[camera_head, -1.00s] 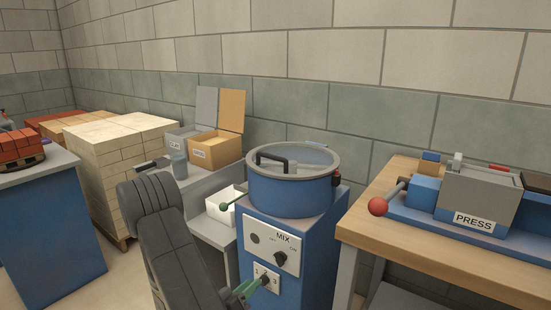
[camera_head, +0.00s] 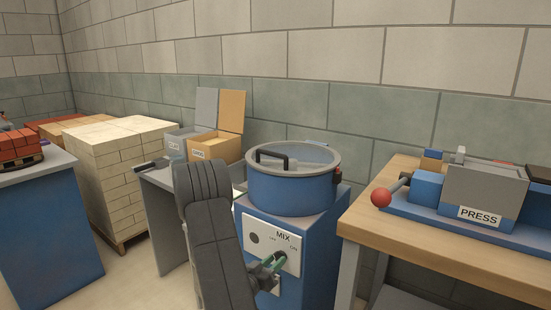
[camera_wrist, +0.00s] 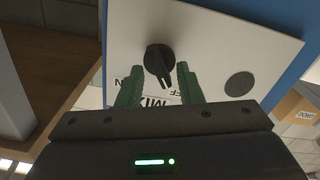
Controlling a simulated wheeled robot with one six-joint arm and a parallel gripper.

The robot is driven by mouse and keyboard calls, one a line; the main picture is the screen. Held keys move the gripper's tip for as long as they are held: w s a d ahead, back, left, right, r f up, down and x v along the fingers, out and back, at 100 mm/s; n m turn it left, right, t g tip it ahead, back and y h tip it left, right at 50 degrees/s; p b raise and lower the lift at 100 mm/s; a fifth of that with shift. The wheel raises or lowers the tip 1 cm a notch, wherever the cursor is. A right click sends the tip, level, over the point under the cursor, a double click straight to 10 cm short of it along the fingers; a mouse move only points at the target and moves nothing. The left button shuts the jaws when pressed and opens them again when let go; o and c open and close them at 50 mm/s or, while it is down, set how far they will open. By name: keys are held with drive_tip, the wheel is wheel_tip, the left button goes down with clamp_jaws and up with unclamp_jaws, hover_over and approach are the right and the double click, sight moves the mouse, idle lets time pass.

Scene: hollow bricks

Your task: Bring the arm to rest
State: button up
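My gripper (camera_head: 266,264) is in front of the white panel (camera_head: 262,236) on the blue mixer (camera_head: 293,205), marked MIX. In the wrist view its two green fingers (camera_wrist: 157,88) stand apart with nothing held between them. The black knob (camera_wrist: 160,60) shows just past and between the fingertips; I cannot tell whether they touch it. A round dark button (camera_wrist: 240,84) is on the same panel. My arm reaches forward and hides part of the mixer's left side and the lower panel.
A wooden bench (camera_head: 415,245) with the press (camera_head: 483,193) and its red-knobbed lever (camera_head: 381,198) stands on the right.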

drive_tip(key=m+b, duration=0.2)
drive_tip(key=m, duration=0.2)
drive_tip(key=shift+s+d+m+b, duration=0.1)
drive_tip(key=shift+m+b, duration=0.25)
drive_tip(key=shift+m, duration=0.05)
drive_tip(key=shift+r, duration=0.1)
